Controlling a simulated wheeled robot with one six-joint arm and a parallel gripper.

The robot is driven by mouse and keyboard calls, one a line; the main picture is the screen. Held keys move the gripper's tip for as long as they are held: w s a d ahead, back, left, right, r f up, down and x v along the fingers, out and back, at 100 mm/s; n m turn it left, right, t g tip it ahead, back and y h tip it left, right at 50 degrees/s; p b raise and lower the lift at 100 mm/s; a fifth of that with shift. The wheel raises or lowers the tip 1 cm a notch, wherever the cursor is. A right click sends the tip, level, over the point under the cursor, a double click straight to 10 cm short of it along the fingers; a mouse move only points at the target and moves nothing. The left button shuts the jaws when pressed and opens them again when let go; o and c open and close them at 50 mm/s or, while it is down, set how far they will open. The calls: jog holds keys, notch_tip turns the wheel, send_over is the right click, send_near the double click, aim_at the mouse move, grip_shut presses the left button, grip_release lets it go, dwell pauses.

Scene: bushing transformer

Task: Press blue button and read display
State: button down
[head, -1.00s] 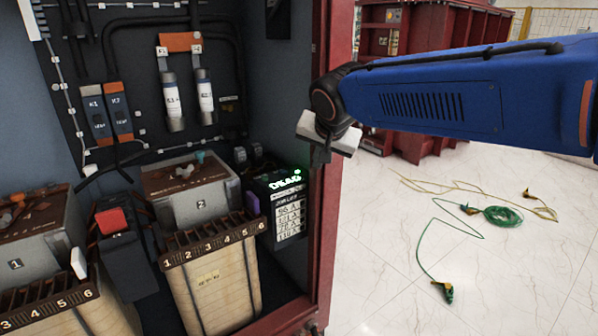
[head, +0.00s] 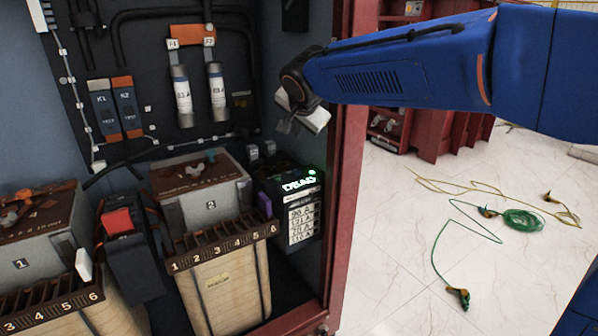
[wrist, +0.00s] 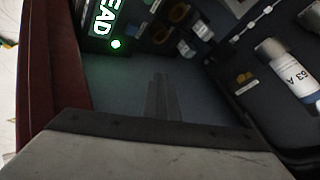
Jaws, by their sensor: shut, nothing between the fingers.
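The display (head: 299,184) sits on a dark box at the right inside the cabinet and reads DEAD in green letters, with a green light beside it. In the wrist view the display (wrist: 103,18) shows at the upper left, partly cut off. A small purple-blue piece (head: 264,205) stands at the left side of the box; I cannot tell whether it is the blue button. My gripper (head: 287,126) is at the cabinet opening, above the display box and apart from it. Its fingers (wrist: 160,98) are shut and empty in the wrist view.
The red cabinet frame (head: 347,180) stands close to the right of my gripper. Transformer 2 (head: 205,205) and a red switch (head: 118,221) are left of the display. Two fuses (head: 183,95) hang on the back panel. Green and yellow cables (head: 520,220) lie on the floor at right.

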jog(key=shift+f, duration=4.4)
jog(key=shift+f, duration=0.15)
jog(key=shift+f, duration=0.25)
jog(key=shift+f, duration=0.5)
jog(key=shift+r, duration=0.9)
jog(key=shift+r, duration=2.55)
